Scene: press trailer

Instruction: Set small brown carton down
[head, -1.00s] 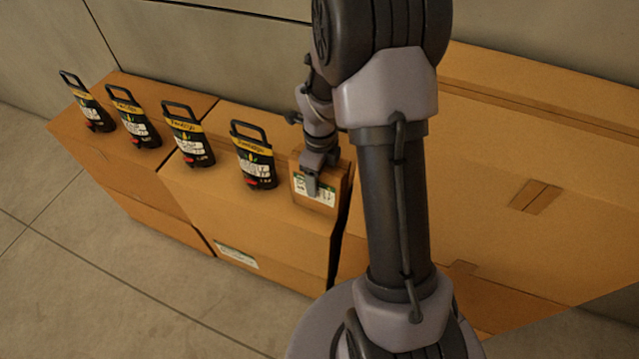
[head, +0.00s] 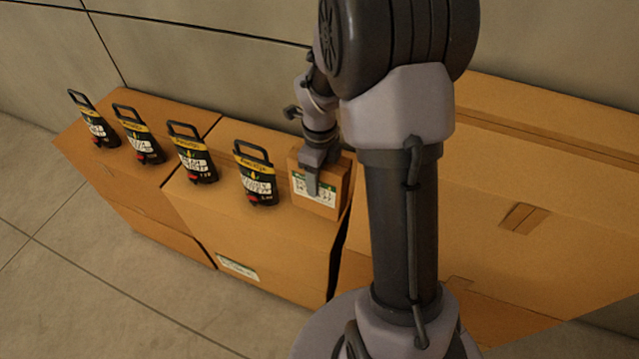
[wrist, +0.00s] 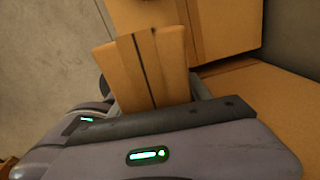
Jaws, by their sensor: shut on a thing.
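The small brown carton (head: 322,196) is upright at the right end of the middle large box's top, with a white and green label on its front. My gripper (head: 313,176) is shut on it from above, one finger over the label. In the wrist view the carton (wrist: 145,68) shows its taped top between the fingers of my gripper (wrist: 155,105). The carton's bottom appears at the box top; I cannot tell whether it touches.
Several black packs with handles stand in a row to the left, the nearest (head: 256,180) just beside the carton. They stand on large cardboard boxes (head: 270,232). A larger box (head: 590,190) is at right, past a dark gap. A wall (head: 220,50) is behind.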

